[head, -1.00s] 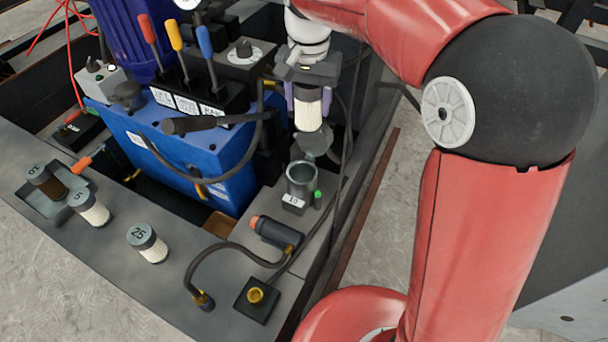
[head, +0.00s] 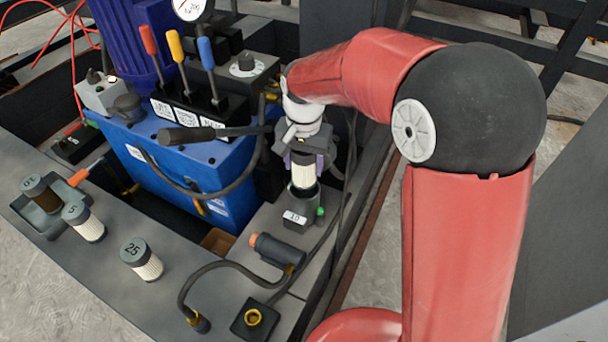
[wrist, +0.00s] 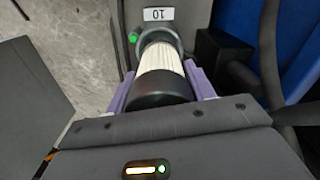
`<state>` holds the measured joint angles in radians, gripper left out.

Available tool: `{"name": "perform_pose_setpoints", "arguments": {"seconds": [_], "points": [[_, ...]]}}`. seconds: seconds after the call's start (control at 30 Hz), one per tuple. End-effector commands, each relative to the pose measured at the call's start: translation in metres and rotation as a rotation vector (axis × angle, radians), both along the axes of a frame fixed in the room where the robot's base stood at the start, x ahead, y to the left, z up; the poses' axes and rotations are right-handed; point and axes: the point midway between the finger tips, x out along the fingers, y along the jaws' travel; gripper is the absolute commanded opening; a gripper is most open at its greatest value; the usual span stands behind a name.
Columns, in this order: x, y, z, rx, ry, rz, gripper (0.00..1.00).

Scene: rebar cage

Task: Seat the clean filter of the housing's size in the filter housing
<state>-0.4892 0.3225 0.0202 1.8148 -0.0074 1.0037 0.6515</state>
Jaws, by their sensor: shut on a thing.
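My gripper (head: 304,162) is shut on a clean white pleated filter (head: 303,176) with a dark cap, held upright over the filter housing (head: 304,195). The housing is a grey cup with a label reading 10 and a green knob beside it. The filter's lower end is at the housing's mouth and seems to have entered it; how deep, I cannot tell. In the wrist view, the purple fingers (wrist: 160,88) flank the filter's black cap (wrist: 160,90), and its white pleats (wrist: 160,62) run into the housing's ring (wrist: 157,35).
A white filter marked 25 (head: 141,259) stands on the grey deck, with one marked 5 (head: 83,222) near it. A blue tank (head: 190,165) and black hoses (head: 222,262) lie close to the housing.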

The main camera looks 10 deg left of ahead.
Motion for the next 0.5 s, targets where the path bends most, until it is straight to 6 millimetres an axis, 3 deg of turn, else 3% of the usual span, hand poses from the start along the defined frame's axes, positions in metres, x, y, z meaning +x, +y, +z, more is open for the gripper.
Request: {"name": "perform_pose_setpoints", "arguments": {"seconds": [0.23,0.27,0.5], "points": [[0.000,0.000,-0.035,-0.002,0.002,0.000,0.24],[0.000,0.000,-0.038,-0.001,0.002,0.000,0.20],[0.000,0.000,-0.040,0.000,-0.001,0.000,0.20]]}}
